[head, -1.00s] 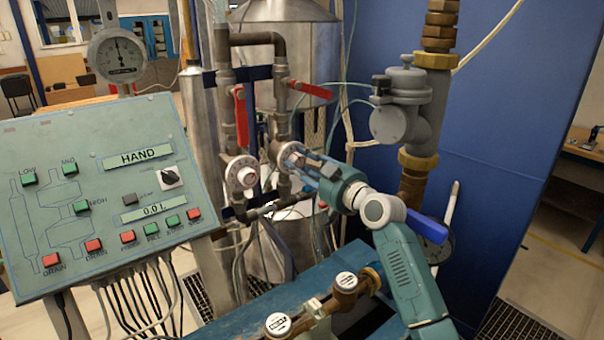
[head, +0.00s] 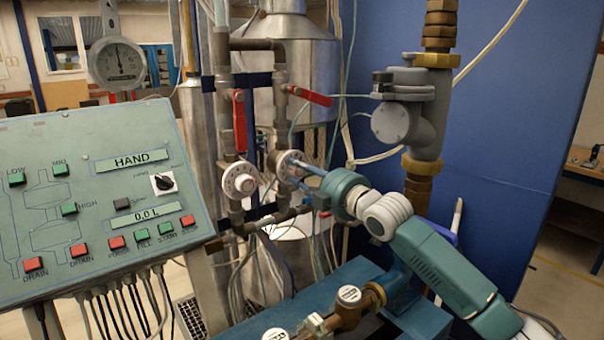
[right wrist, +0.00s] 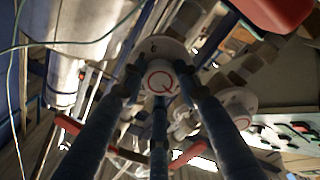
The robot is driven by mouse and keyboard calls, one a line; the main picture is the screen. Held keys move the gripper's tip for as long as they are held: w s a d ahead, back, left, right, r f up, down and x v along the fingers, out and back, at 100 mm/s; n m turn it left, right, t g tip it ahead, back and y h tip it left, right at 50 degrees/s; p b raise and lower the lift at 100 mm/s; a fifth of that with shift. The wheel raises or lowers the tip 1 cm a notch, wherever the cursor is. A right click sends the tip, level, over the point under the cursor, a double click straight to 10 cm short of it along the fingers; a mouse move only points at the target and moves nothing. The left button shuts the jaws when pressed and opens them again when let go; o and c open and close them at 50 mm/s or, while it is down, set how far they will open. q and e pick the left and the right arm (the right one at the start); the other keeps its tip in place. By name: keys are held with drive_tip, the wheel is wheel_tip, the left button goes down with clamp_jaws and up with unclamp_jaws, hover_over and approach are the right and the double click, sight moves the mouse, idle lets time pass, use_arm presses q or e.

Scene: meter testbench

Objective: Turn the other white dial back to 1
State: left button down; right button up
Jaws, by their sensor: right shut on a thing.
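Two white round dials are mounted on the vertical pipes in the middle of the head view. The left dial (head: 240,181) stands free, and its scale is too small to read. The right dial (head: 287,161) is partly hidden by my right gripper (head: 303,170). In the right wrist view, the fingers of my right gripper (right wrist: 160,84) close around the hub of the right dial (right wrist: 160,50), which has a red ring mark. The free dial (right wrist: 236,105) shows beyond the right finger. My left gripper is not in view.
Red lever handles (head: 239,120) sit above the dials. A sloped control panel (head: 100,235) stands at left. A grey valve body (head: 410,115) and a blue bench (head: 365,272) with brass meters are near my right arm. Thin hoses hang around the pipes.

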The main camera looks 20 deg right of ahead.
drive_tip(key=n+p, duration=0.2)
drive_tip(key=n, duration=0.2)
drive_tip(key=shift+a+f+n+p, duration=0.1)
drive_tip(key=shift+n+p, duration=0.75)
drive_tip(key=shift+n, duration=0.35)
drive_tip(key=shift+f, duration=0.1)
drive_tip(key=o, duration=1.1)
drive_tip(key=shift+o, duration=0.2)
